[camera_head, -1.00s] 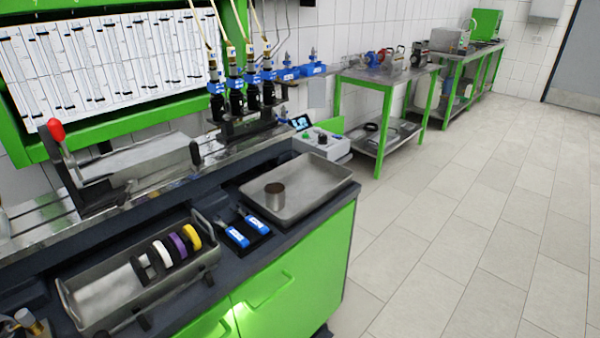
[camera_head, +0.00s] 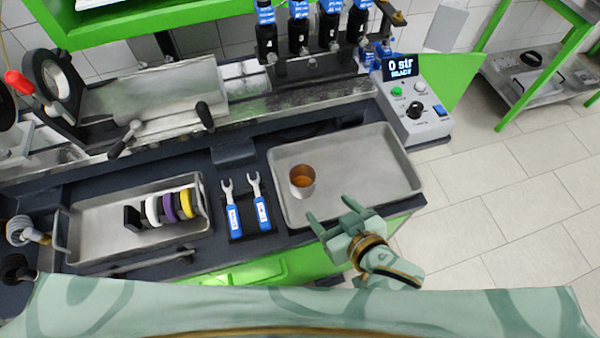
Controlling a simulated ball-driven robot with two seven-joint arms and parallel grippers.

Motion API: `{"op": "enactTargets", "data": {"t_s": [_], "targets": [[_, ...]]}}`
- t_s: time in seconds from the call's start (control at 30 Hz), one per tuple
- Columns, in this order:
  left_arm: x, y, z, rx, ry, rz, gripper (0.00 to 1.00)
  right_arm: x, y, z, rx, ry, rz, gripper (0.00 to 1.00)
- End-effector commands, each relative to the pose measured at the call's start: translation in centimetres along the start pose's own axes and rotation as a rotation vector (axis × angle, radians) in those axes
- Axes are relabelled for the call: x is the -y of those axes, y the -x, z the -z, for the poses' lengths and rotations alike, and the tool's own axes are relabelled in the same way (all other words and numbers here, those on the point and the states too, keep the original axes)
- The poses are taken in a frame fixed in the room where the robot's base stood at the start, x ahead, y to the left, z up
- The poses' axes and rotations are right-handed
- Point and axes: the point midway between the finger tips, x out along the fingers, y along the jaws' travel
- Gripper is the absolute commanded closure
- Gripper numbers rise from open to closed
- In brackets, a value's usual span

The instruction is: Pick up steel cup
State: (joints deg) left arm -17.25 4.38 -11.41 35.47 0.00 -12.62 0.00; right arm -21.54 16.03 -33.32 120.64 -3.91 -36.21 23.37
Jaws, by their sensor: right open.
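The steel cup (camera_head: 302,181) stands upright in the left part of a shallow metal tray (camera_head: 385,150) on the bench. Its inside looks brownish orange. My right gripper (camera_head: 330,212) is at the tray's front edge, to the right of and nearer than the cup. Its fingers are apart and empty, and it does not touch the cup. My left gripper is not in view.
Two blue-handled wrenches (camera_head: 262,212) lie left of the tray. A second tray (camera_head: 95,240) holds several coloured rings (camera_head: 168,207). A control box (camera_head: 415,112) stands behind the cup's tray on the right. Pump fittings (camera_head: 298,35) stand at the back.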

Motion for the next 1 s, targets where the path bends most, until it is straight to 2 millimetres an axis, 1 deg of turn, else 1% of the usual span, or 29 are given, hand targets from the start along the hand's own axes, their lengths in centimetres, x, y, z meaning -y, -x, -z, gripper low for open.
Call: {"op": "enactTargets", "data": {"t_s": [0.03,0.1,0.2,0.3,0.53,0.7,0.8,0.9,1.0], "targets": [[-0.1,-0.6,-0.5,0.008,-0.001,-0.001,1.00,0.0,-1.5,-0.3,-0.001,-0.001,0.000,0.33],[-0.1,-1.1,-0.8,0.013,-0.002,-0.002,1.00,-0.1,-3.4,-0.3,-0.001,0.000,-0.001,0.33],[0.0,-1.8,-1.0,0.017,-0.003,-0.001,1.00,0.0,-5.8,-0.4,0.000,0.000,0.000,0.33],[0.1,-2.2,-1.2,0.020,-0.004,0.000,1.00,0.0,-7.6,-0.4,0.001,0.000,0.000,0.33],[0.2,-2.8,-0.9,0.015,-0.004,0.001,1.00,0.0,-9.6,-0.4,0.001,-0.001,0.000,0.33],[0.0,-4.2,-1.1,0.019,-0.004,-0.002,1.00,0.3,-12.5,-0.9,0.001,0.000,0.000,0.33],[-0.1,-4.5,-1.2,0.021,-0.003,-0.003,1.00,0.2,-13.7,-0.8,0.001,0.000,0.000,0.33],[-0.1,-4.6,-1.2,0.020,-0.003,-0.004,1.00,0.3,-14.2,-0.7,0.002,0.000,0.000,0.33],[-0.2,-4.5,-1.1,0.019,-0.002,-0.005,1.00,0.3,-14.2,-0.6,0.001,0.000,0.000,0.33]]}}
